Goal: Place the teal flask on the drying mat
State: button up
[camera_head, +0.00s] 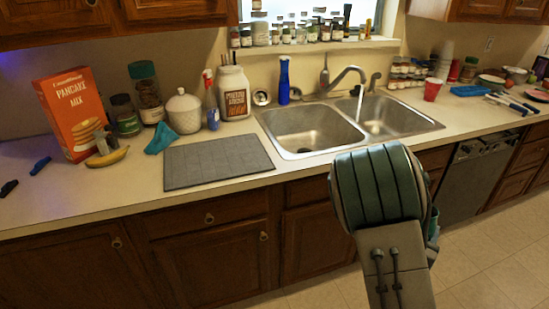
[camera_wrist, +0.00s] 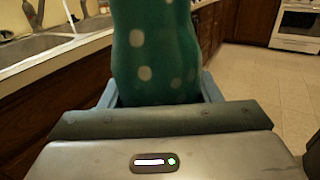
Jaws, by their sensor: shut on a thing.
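The teal flask (camera_wrist: 155,45), with pale dots, stands large in the wrist view. My gripper (camera_wrist: 160,92) is shut on it, with one blue finger on each side of its lower part. The flask's top is cut off by the picture edge. In the head view my arm hides most of the gripper and flask; a small teal patch (camera_head: 434,224) shows beside the arm, in front of the counter. The grey drying mat (camera_head: 217,162) lies flat on the counter left of the sink, with its surface bare. The held flask is well to the right of the mat.
A double sink (camera_head: 310,130) lies right of the mat. A teal cloth (camera_head: 160,138), a white lidded jar (camera_head: 184,112) and a bottle (camera_head: 211,103) stand along the mat's back side. A banana (camera_head: 107,157) and pancake mix box (camera_head: 72,113) are at left. Open floor lies at right.

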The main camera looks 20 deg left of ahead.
aim_at(215, 157)
jog(key=u, duration=0.95)
jog(key=i, duration=0.1)
jog(key=u, duration=0.05)
